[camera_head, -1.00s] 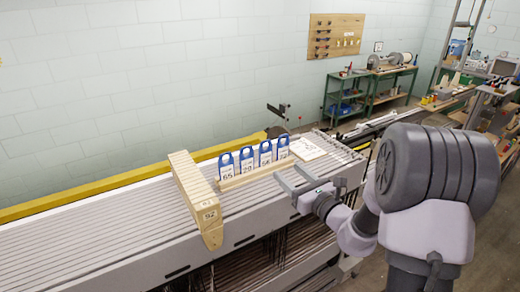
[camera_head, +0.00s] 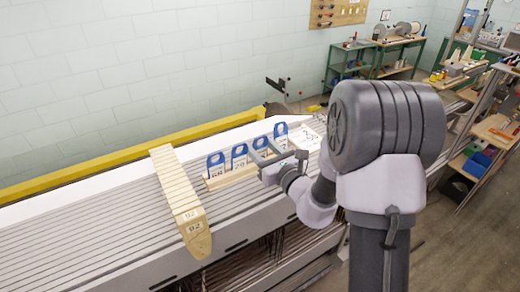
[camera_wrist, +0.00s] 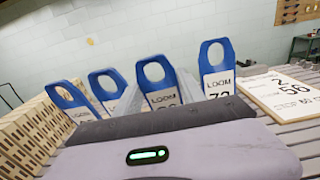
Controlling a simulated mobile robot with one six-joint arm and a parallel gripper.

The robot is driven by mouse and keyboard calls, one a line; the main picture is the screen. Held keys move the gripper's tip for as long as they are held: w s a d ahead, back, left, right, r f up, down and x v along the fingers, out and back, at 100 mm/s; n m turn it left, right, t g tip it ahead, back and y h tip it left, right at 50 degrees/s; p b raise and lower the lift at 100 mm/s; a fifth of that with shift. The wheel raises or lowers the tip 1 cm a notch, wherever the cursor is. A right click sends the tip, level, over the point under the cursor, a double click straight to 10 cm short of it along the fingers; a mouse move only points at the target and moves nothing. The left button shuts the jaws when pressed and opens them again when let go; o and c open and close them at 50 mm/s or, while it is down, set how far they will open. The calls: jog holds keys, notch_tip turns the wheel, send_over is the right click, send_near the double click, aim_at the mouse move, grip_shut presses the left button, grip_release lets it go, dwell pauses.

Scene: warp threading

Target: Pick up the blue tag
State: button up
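Several white tags with blue looped tops stand upright in a row in a wooden rack (camera_head: 230,179) on the slatted loom top. In the head view, the leftmost blue tag (camera_head: 216,165) and the one beside it (camera_head: 239,157) are clear, and the rightmost (camera_head: 281,134) stands behind my gripper. My gripper (camera_head: 262,147) is open and empty, at the third tag from the left and partly covering it. In the wrist view, that third tag (camera_wrist: 159,96) shows between my grey fingers; contact cannot be told. The rightmost tag (camera_wrist: 217,70) is to the right of the fingers.
A long pale wooden block (camera_head: 180,195) marked 92 lies left of the rack. A white printed board (camera_head: 307,138) lies right of it, also seen in the wrist view (camera_wrist: 283,93). A yellow beam (camera_head: 130,162) runs behind. Slats left of the block are clear.

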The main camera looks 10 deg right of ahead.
aim_at(260, 149)
jog(key=shift+w+d+f, duration=0.15)
jog(key=shift+w+f, duration=0.05)
jog(key=shift+w, duration=0.1)
jog(key=c, duration=0.7)
jog(key=shift+o, duration=0.2)
jog(key=shift+s, duration=0.1)
notch_tip(260, 149, up, 10)
jog(key=p, duration=0.2)
